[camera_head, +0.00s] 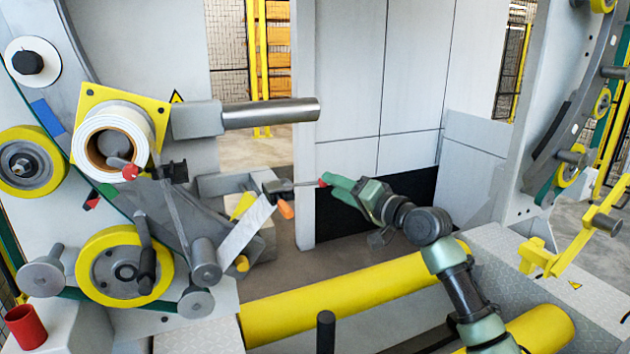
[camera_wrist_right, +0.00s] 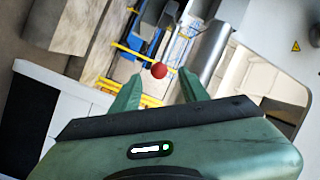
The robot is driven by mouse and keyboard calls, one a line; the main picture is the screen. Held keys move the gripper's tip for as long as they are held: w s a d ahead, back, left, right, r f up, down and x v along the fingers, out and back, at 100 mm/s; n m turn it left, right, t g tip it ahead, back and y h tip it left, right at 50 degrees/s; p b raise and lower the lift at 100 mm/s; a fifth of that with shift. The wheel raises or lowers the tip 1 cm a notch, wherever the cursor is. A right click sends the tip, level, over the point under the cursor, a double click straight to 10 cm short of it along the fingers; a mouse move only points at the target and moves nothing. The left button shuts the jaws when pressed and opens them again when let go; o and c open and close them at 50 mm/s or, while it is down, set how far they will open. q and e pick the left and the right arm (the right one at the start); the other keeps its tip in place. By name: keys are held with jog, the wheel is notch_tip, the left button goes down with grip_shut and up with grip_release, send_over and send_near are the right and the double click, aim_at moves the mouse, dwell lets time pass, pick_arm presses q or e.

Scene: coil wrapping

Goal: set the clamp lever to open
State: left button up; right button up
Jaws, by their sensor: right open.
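A grey lever with a red ball knob (camera_head: 321,183), which looks like the clamp lever, points right from a dark block near the middle of the head view. My right gripper (camera_head: 330,181), green, comes from the right with its fingertips at the knob. In the right wrist view the red knob (camera_wrist_right: 158,70) shows between and just beyond the two open green fingers (camera_wrist_right: 152,88). I cannot tell whether a finger touches it. My left gripper is not in view.
An orange tip (camera_head: 286,209) hangs below the lever's block. A metal shaft (camera_head: 270,112) juts right above it. A white roll (camera_head: 112,140) sits on a yellow plate at left, with another red knob (camera_head: 130,172) in front. A yellow roller (camera_head: 350,290) lies below my right arm.

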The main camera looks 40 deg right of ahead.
jog(key=w+p, duration=0.2)
jog(key=w, duration=0.5)
jog(key=shift+w, duration=0.4)
jog(key=shift+a, duration=0.1)
jog(key=shift+c, duration=0.4)
jog(key=shift+f, duration=0.1)
grip_shut()
jog(key=shift+f, duration=0.15)
dwell(0.3)
